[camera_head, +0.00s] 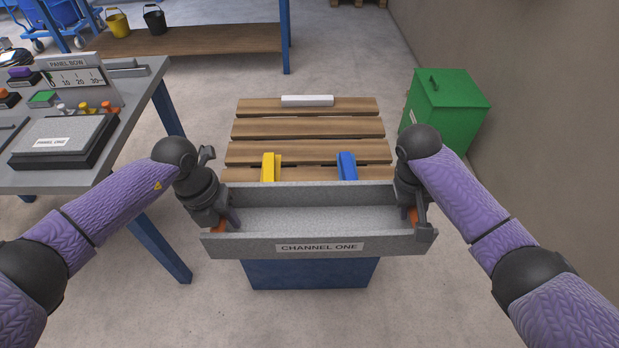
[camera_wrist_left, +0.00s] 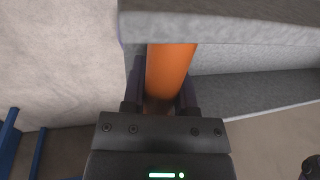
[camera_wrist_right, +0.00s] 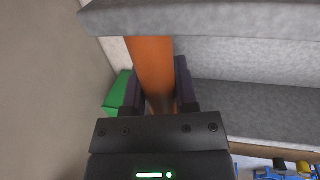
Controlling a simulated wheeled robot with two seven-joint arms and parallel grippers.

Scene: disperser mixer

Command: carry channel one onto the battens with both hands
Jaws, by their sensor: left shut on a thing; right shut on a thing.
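Channel one (camera_head: 312,218) is a grey speckled trough with a "CHANNEL ONE" label on its near wall. It is held level between my two grippers, in front of the slatted wooden pallet. My left gripper (camera_head: 222,224) is shut on an orange handle at its left end; the left wrist view shows this handle (camera_wrist_left: 168,75) between the fingers. My right gripper (camera_head: 412,216) is shut on an orange handle at the right end, seen in the right wrist view (camera_wrist_right: 153,72). A yellow batten (camera_head: 268,167) and a blue batten (camera_head: 347,167) lie on the pallet, their near ends hidden behind the channel.
The wooden pallet (camera_head: 308,129) carries a white bar (camera_head: 307,101) at its far edge. A green box (camera_head: 446,108) stands close on the right, near the wall. A grey bench (camera_head: 140,98) with a labelled panel is on the left. A blue block (camera_head: 310,273) shows below the channel.

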